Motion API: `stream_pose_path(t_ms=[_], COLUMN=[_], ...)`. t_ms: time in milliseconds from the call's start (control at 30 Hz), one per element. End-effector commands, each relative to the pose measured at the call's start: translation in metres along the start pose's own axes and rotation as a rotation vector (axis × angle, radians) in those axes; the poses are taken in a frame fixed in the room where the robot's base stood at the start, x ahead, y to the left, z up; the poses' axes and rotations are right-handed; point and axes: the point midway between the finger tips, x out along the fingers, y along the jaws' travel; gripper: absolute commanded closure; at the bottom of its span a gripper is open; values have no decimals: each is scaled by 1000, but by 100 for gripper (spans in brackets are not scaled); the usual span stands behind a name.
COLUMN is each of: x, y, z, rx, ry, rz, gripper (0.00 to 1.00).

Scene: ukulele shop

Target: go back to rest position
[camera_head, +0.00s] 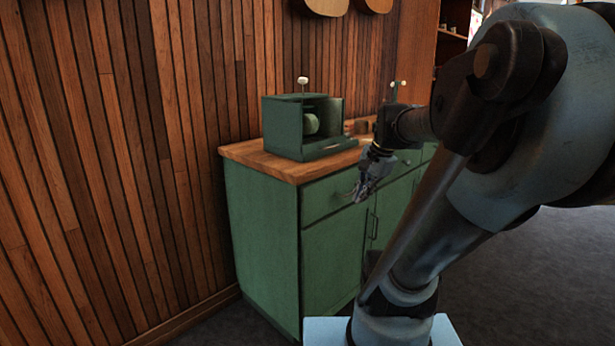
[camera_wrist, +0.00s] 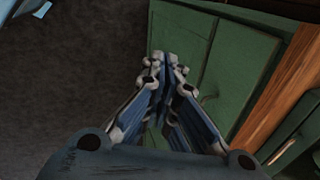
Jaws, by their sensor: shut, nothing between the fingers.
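My gripper (camera_head: 362,190) hangs in front of the green cabinet, near the front edge of its wooden top, in the head view. In the wrist view my gripper (camera_wrist: 165,62) points toward the cabinet doors, its fingertips together. It is shut and empty. My arm fills the right side of the head view and hides part of the cabinet and counter behind it.
A green cabinet (camera_head: 262,235) with a wooden top (camera_head: 255,158) stands against the slatted wood wall (camera_head: 110,150). A dark green open box (camera_head: 283,126) sits on the top, with a rounded object inside. Dark floor (camera_head: 560,265) is clear at the right.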

Motion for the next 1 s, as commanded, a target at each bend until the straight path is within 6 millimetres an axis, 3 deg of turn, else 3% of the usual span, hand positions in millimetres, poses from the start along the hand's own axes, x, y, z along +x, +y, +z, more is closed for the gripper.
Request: stream_pose_path(t_ms=[200,433,600,1000], x=[41,72,81,81], y=[75,130,145,145], z=[32,47,49,49], rx=[-481,-854,-959,-966], ry=[35,37,33,33], rz=[109,205,233,234], gripper=[100,100,100,100])
